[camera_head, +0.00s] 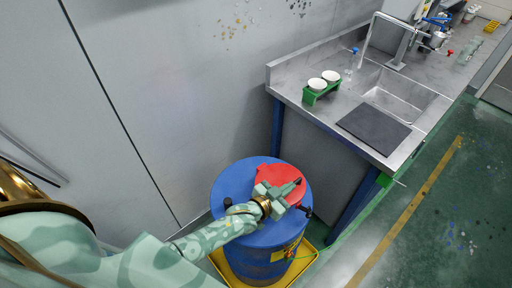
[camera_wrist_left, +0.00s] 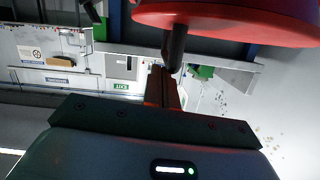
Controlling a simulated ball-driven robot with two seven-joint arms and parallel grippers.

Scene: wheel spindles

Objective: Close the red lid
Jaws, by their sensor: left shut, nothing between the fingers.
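The red lid (camera_head: 290,171) shows on top of a blue drum (camera_head: 232,182), partly hidden behind my left gripper. In the left wrist view the red lid (camera_wrist_left: 235,28) fills the top right, close to the fingers, with its round edge showing. My left gripper (camera_head: 297,187) is over the drum top, in front of the lid, shut and empty. Its fingers show in the left wrist view (camera_wrist_left: 164,82), just below a dark rod at the lid's edge. I cannot tell whether they touch the lid, or how far it is raised. My right gripper is not in view.
The drum stands in a yellow tray (camera_head: 231,272) on the floor. A steel counter (camera_head: 335,103) with a sink (camera_head: 400,95) is behind to the right. It bears a green holder (camera_head: 318,93) with two white cups and a dark mat (camera_head: 374,128). A grey wall is behind.

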